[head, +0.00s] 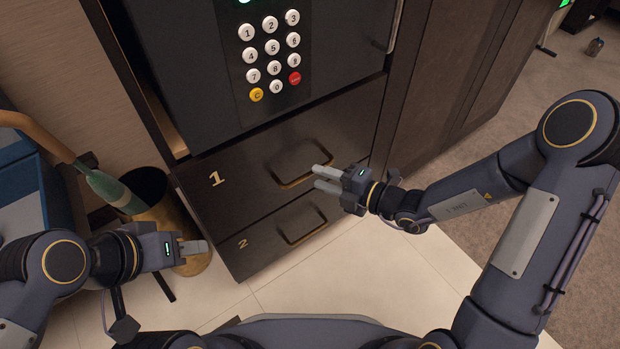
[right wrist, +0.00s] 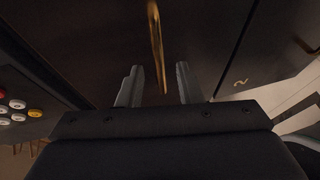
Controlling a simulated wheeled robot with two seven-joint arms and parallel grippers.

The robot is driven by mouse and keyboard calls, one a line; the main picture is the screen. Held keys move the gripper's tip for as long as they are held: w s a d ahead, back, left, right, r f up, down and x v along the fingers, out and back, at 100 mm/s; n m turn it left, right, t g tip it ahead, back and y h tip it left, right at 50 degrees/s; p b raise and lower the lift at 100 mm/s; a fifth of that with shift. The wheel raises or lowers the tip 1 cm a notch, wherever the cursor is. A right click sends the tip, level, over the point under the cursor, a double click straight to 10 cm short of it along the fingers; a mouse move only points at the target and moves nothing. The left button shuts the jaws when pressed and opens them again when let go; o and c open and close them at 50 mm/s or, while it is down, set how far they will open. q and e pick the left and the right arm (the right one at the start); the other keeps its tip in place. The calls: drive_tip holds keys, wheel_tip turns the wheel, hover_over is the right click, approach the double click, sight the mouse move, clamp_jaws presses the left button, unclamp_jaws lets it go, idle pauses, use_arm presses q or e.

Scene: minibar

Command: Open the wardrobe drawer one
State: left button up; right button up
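Drawer one (head: 232,198) is the dark front marked with a gold 1, below the black safe; it looks flush with drawer two (head: 262,248) below it. My right gripper (head: 317,177) is in front of the right end of this handle, fingers open. In the right wrist view the gold handle bar (right wrist: 157,45) stands ahead, in line with the gap between the two open fingers (right wrist: 158,88); contact cannot be told. My left gripper (head: 204,247) is low at the left, away from the drawer, its finger gap unclear.
The safe's keypad (head: 271,57) is above the drawer. Dark cabinet doors (head: 440,80) continue to the right. Pale floor tiles (head: 370,285) in front are clear.

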sight(312, 174)
drive_tip(key=shift+b+x, duration=0.55)
drive_tip(key=shift+x, duration=1.5)
clamp_jaws()
